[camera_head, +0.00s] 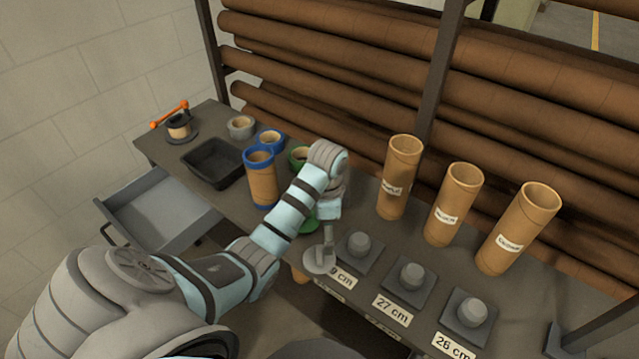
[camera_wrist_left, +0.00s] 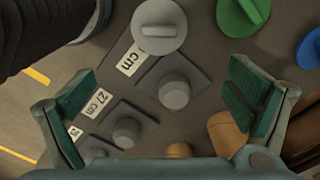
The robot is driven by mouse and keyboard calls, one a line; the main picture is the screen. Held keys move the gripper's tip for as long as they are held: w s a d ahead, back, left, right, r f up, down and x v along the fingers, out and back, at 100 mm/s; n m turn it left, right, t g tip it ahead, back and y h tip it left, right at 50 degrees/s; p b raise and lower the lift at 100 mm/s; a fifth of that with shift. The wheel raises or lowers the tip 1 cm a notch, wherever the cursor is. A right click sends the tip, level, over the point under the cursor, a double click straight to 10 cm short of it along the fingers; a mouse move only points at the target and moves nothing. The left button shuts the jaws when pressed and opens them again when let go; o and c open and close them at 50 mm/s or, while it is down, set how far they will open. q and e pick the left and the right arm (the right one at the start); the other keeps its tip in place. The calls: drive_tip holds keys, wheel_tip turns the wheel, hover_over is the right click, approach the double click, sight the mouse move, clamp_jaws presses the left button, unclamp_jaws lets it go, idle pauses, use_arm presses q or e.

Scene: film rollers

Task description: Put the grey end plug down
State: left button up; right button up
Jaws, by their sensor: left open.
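The grey end plug (camera_head: 319,261), a flat disc with an upright tab, rests at the table's front edge beside the leftmost label in the head view. It also shows in the left wrist view (camera_wrist_left: 158,30), at the top and outside the jaws. My left gripper (camera_head: 329,207) is over the table close to the plug, mostly hidden behind its own wrist in the head view. In the left wrist view my left gripper (camera_wrist_left: 163,78) is open, with two wide-apart green-padded fingers and nothing held between them. My right gripper is not in view.
Three grey knobbed square stands (camera_head: 410,279) line the front edge behind cm labels (camera_head: 391,309). Three upright cardboard tubes (camera_head: 452,205) stand behind them. A green plug (camera_wrist_left: 243,14), a blue-ended tube (camera_head: 262,182) and a black tray (camera_head: 212,164) lie left. A drawer (camera_head: 158,212) hangs open.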

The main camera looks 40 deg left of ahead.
sight(321, 254)
use_arm(q)
drive_tip(key=f+b, duration=0.1)
drive_tip(key=f, duration=0.3)
drive_tip(key=f+b, duration=0.2)
drive_tip(key=f, duration=0.3)
drive_tip(key=f+b, duration=0.2)
drive_tip(key=f, duration=0.2)
drive_tip(key=shift+s+a+f, duration=0.25)
drive_tip(key=shift+s+a, duration=0.15)
drive_tip(key=shift+r, duration=0.1)
drive_tip(key=c, duration=1.2)
drive_tip(key=shift+c, duration=0.2)
drive_tip(key=shift+r, duration=0.1)
